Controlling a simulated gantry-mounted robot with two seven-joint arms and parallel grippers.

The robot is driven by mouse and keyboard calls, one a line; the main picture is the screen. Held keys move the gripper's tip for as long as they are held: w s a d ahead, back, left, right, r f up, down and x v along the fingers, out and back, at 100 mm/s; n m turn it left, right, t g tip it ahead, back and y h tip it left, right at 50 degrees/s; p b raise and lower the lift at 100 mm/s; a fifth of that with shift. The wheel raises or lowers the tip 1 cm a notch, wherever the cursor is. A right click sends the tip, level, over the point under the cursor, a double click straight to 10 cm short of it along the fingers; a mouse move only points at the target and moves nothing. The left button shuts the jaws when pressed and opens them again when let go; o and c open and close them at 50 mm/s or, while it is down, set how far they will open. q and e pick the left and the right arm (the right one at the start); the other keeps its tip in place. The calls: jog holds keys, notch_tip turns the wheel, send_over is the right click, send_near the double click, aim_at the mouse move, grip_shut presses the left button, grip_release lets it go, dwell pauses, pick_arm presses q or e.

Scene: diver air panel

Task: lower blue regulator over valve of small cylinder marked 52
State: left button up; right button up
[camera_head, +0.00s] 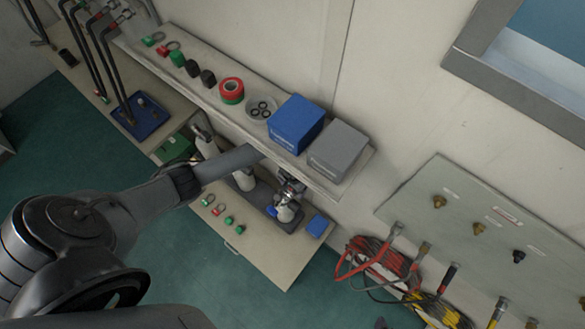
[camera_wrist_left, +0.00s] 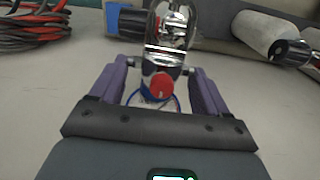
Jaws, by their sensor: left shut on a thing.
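My left gripper (camera_head: 291,187) reaches under the shelf from the left. In the left wrist view, its two purple fingers (camera_wrist_left: 163,90) are shut on a chrome regulator with a red centre and a blue ring (camera_wrist_left: 162,86). A small white cylinder (camera_head: 285,214) stands below the gripper in the head view, with a blue part (camera_head: 270,210) beside its top. The gripper and regulator partly hide its valve, so I cannot tell whether they touch. No number 52 is readable. Another pale cylinder (camera_wrist_left: 262,34) with a black valve shows in the wrist view. My right gripper is not in view.
The shelf (camera_head: 222,112) above holds a blue box (camera_head: 296,123), a grey box (camera_head: 338,149) and tape rolls (camera_head: 231,90). The lower bench (camera_head: 262,250) carries rings and green caps.

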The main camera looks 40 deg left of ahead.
pick_arm(q)
jog(key=shift+w+a+f+b, duration=0.25)
jog(key=shift+w+a+b, duration=0.25)
jog(key=shift+w, duration=0.05)
jog(key=shift+w+a+r, duration=0.1)
jog(key=shift+r, duration=0.1)
jog(key=shift+w+a+p, duration=0.15)
jog(key=shift+w+p, duration=0.05)
jog(key=shift+p, duration=0.2)
jog(key=shift+f, duration=0.35)
jog(key=shift+f+b, duration=0.3)
jog(key=shift+f, duration=0.05)
jog(key=shift+f, duration=0.15)
jog(key=shift+p, duration=0.4)
jog(key=shift+f, duration=1.15)
dwell(2.2)
jog(key=o, duration=1.7)
